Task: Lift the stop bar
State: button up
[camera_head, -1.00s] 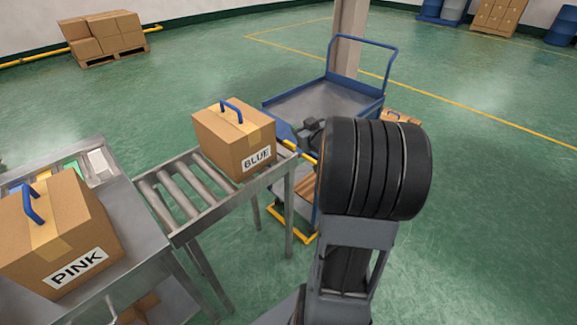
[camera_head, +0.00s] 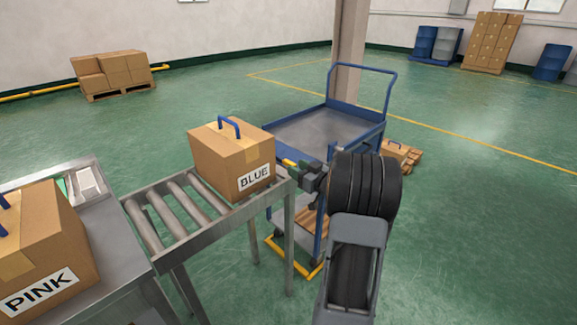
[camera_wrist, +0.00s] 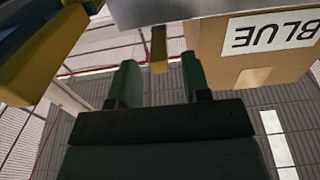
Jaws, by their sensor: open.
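The stop bar (camera_head: 289,162) shows as a short yellow piece at the right end of the roller conveyor, beside the BLUE box (camera_head: 232,160). It is partly hidden by my gripper (camera_head: 304,172). In the wrist view, a yellow upright piece, likely part of the stop bar (camera_wrist: 158,48), stands between the two dark green fingers of my gripper (camera_wrist: 158,64). The fingers are apart, with a gap on each side of it. I cannot tell how deep between the fingers it sits. The BLUE box (camera_wrist: 262,50) is close on the right there.
The roller conveyor (camera_head: 222,226) ends just left of my gripper. A blue trolley (camera_head: 318,128) stands right behind it. The PINK box (camera_head: 45,245) is on the metal table at left. A large yellow and dark blue part (camera_wrist: 38,55) fills the wrist view's left edge.

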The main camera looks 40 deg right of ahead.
aim_at(284, 160)
jog(key=shift+w+a, duration=0.2)
jog(key=shift+w, duration=1)
jog(key=shift+w+a, duration=0.2)
jog(key=shift+w, duration=0.95)
grip_shut()
